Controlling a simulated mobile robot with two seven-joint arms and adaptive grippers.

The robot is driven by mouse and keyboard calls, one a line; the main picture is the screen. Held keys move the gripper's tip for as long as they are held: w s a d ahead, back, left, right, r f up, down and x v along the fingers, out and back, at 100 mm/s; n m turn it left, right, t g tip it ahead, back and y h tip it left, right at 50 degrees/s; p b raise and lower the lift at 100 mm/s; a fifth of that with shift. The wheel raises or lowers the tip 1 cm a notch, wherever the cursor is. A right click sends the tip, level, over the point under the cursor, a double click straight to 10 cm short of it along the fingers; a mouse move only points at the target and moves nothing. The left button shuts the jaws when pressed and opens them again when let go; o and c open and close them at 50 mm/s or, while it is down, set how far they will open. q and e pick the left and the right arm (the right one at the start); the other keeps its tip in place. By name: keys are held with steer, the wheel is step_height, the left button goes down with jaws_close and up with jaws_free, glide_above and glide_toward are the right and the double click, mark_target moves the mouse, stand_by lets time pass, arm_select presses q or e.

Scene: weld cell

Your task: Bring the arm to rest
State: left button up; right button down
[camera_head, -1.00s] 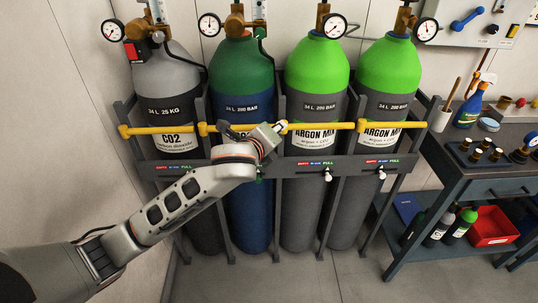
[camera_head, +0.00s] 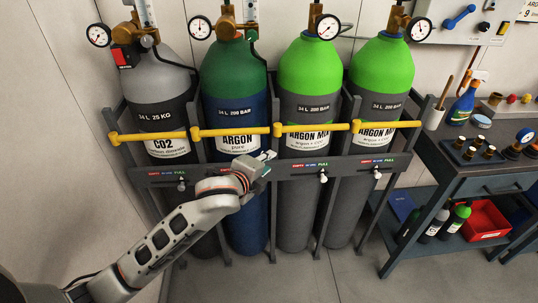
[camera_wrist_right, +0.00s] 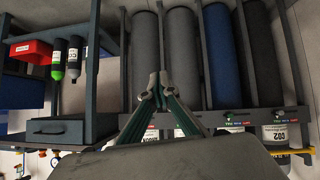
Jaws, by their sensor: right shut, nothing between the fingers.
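A grey cylinder (camera_head: 165,70) and two bright green-topped cylinders (camera_head: 310,65) (camera_head: 382,62) also stand in the rack (camera_head: 200,172). A workbench (camera_head: 470,182) stands at the right, with a red bin (camera_head: 483,220) on its lower shelf. Floor shows between them.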

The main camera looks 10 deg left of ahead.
arm_select(q)
steer(key=shift+f, duration=0.1)
